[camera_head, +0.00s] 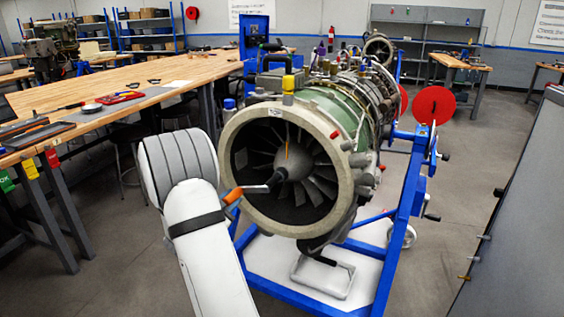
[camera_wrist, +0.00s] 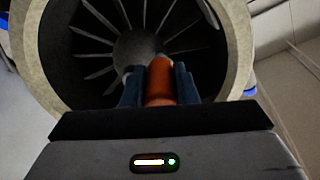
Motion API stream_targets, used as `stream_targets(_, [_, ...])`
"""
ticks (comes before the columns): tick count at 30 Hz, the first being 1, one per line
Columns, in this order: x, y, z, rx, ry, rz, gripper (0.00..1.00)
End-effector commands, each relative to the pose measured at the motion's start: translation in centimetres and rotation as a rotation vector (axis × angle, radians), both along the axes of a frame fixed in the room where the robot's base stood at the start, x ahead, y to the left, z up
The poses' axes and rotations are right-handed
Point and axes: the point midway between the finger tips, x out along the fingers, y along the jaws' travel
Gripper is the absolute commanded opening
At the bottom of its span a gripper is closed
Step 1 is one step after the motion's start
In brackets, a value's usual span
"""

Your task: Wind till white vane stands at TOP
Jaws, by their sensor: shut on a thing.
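The turbine engine's round intake (camera_head: 346,195) faces me on a blue stand. Inside are grey vanes around a grey hub (camera_head: 293,165). A thin orange streak (camera_head: 287,150) stands almost straight up above the hub. I cannot clearly pick out a white vane. A dark crank arm (camera_head: 257,188) runs left from the hub to an orange handle (camera_head: 233,196). In the wrist view, my gripper (camera_wrist: 158,80) is shut on the orange handle (camera_wrist: 160,90), one dark finger on each side. In the head view my white arm hides the gripper.
A wooden workbench (camera_head: 150,85) is at the left, with a grey panel (camera_head: 520,200) at the far right.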

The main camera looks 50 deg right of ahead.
Motion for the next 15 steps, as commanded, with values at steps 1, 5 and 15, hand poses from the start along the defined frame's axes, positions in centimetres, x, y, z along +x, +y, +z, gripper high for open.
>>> stream_targets(1, [-0.27,-0.20,0.13,-0.002,-0.003,-0.010,0.05])
stream_targets(5, [-0.26,-0.19,0.14,-0.003,-0.003,-0.009,0.33])
stream_targets(15, [-0.08,-0.07,0.07,-0.001,-0.001,-0.003,0.52])
